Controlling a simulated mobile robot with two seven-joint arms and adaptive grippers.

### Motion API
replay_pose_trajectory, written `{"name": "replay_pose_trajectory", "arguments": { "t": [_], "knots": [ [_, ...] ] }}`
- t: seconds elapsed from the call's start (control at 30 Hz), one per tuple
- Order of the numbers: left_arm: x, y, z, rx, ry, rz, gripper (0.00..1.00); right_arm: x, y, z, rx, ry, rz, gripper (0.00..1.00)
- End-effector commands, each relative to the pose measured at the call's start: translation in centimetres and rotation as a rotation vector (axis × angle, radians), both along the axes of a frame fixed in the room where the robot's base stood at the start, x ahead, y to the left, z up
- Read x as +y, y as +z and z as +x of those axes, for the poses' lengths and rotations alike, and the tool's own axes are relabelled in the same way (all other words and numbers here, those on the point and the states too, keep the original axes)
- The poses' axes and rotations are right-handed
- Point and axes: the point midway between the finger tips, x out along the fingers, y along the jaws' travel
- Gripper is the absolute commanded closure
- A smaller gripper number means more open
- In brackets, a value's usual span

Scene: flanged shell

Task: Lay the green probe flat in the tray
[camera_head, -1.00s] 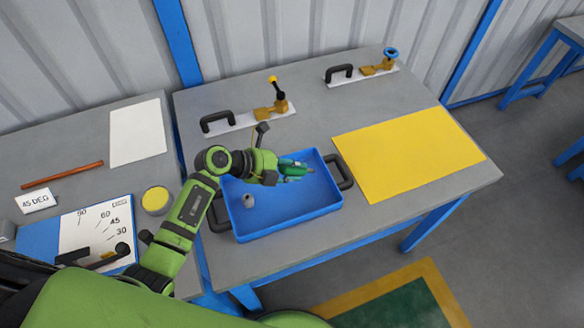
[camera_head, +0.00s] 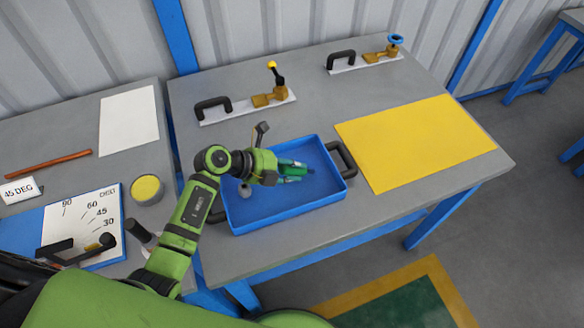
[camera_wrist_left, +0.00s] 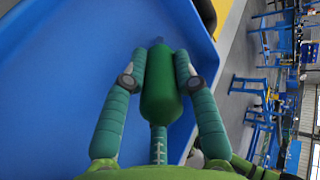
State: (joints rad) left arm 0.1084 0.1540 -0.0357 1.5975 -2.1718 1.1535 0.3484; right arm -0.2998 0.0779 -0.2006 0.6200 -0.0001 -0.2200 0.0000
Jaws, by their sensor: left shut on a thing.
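The blue tray (camera_head: 290,210) lies on the grey table in front of my left arm. It fills much of the left wrist view (camera_wrist_left: 60,80). My left gripper (camera_head: 296,172) reaches over the tray from the left, near its back right part. In the left wrist view, its two teal fingers (camera_wrist_left: 160,70) are shut on the green probe (camera_wrist_left: 160,95), one finger on each side. The probe has a thick green body and a thin ribbed teal stem pointing towards the wrist. I cannot tell whether the probe touches the tray floor. My right gripper is not in view.
A small grey piece (camera_head: 245,190) is in the tray's left part. The tray has a dark handle (camera_head: 343,158) at its right. A yellow sheet (camera_head: 415,140) lies to the right.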

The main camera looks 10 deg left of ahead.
Motion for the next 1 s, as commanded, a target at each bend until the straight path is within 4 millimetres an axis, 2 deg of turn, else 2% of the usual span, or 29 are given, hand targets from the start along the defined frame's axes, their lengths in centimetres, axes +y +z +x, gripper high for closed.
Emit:
{"name": "replay_pose_trajectory", "arguments": {
  "t": [0.43,0.47,0.5,0.53,0.87,1.0],
  "knots": [
    [-0.02,0.08,0.01,0.000,0.000,-0.001,1.00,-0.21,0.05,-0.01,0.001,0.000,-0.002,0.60],
    [-0.02,0.08,0.01,0.000,0.000,-0.001,0.67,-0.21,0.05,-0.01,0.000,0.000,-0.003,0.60],
    [-0.02,0.08,0.01,0.000,0.000,-0.001,0.51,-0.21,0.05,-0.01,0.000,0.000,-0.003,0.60],
    [-0.02,0.08,0.01,0.000,0.000,-0.001,0.43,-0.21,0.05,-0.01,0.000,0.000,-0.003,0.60],
    [0.07,0.06,-0.05,0.000,0.000,0.001,0.43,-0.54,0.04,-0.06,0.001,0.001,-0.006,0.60],
    [0.90,0.65,-0.51,-0.002,0.001,0.003,0.43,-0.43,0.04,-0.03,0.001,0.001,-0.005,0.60]
  ]
}}
